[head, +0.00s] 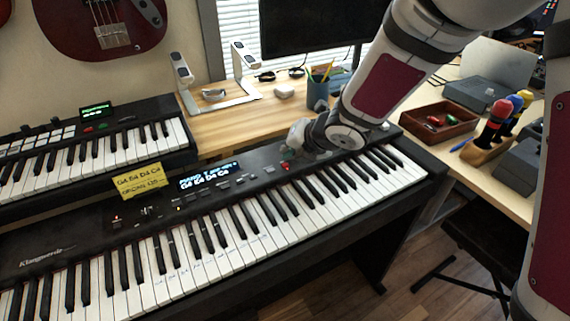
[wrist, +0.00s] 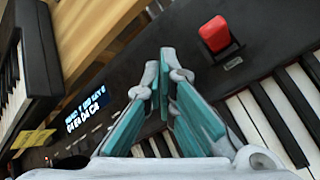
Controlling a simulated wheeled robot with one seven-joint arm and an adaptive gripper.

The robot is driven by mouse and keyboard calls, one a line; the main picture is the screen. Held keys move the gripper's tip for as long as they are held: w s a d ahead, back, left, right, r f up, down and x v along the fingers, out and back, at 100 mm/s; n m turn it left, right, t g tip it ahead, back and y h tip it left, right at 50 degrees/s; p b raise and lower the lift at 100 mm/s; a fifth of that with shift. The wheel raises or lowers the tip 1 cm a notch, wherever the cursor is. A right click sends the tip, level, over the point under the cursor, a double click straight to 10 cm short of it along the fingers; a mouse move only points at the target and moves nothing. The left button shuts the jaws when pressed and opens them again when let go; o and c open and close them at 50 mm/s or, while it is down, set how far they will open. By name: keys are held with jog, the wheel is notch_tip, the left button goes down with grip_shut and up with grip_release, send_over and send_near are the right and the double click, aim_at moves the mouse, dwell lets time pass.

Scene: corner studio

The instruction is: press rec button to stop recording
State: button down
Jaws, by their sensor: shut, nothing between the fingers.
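The red rec button (head: 285,166) sits on the black panel of the front keyboard (head: 325,172), right of its lit display (head: 208,174). In the wrist view the red button (wrist: 214,34) stands up at the upper right, with a small unreadable label below it. My gripper (head: 297,136) is above the back edge of that panel, just behind the button. In the wrist view my gripper (wrist: 165,62) has its teal-padded fingers together and empty. Its tips are left of the button and look apart from it. The display (wrist: 87,106) shows at the left.
A yellow note (head: 140,181) stands left of the display. A second keyboard (head: 90,150) is behind at the left. A pen cup (head: 318,94) and a white stand (head: 222,100) are on the wooden desk.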

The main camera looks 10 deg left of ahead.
jog(key=shift+f, duration=0.15)
jog(key=shift+f+b, duration=0.3)
jog(key=shift+b, duration=0.3)
jog(key=shift+f+b, duration=0.25)
jog(key=shift+b, duration=0.15)
dwell(0.4)
jog(key=shift+r, duration=0.1)
jog(key=shift+r+p, duration=0.6)
jog(key=shift+p, duration=0.05)
jog(key=shift+r, duration=0.1)
notch_tip(320, 180, up, 5)
jog(key=p, duration=0.5)
dwell(0.4)
